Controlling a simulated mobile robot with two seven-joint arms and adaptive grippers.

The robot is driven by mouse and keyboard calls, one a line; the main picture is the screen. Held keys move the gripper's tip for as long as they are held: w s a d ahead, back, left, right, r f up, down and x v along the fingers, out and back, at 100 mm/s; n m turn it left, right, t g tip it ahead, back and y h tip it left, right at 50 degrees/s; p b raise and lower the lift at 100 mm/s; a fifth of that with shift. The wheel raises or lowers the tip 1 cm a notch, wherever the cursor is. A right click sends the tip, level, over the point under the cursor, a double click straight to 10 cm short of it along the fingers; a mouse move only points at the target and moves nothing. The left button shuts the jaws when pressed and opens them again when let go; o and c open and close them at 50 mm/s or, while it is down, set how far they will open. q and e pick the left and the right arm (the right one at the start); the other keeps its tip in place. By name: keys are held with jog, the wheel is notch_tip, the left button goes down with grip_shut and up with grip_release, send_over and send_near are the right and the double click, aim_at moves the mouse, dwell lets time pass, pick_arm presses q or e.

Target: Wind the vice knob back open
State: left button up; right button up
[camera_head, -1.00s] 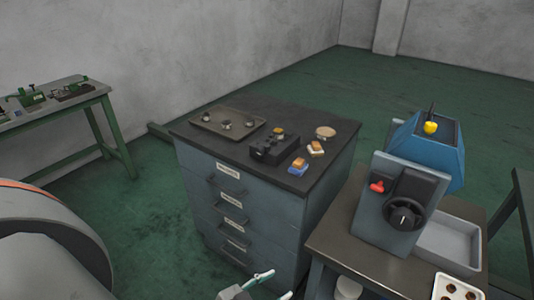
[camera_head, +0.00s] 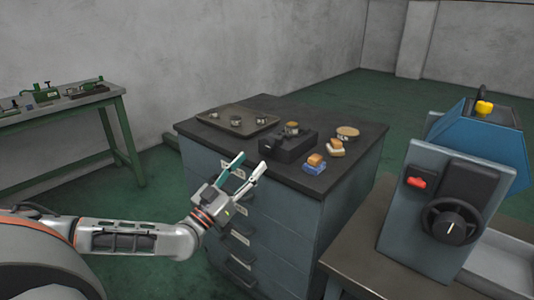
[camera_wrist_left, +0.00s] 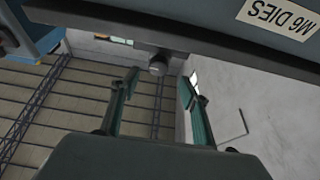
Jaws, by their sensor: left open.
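In the left wrist view a small round grey knob (camera_wrist_left: 158,65) shows between the fingers, apart from both. My left gripper (camera_head: 254,159) is open and empty, in front of the cabinet's near edge and just short of the vice. It also shows in the left wrist view (camera_wrist_left: 160,78). My right gripper is not in view.
A tray (camera_head: 212,122) with several round pieces lies behind the vice. A grey machine panel with a black dial (camera_head: 450,225) stands at the right. A green bench (camera_head: 60,107) is far left.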

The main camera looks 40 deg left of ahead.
aim_at(265, 147)
pick_arm(q)
jog(key=shift+b+x, duration=0.5)
jog(key=shift+x, duration=3.15)
jog(key=c, duration=1.1)
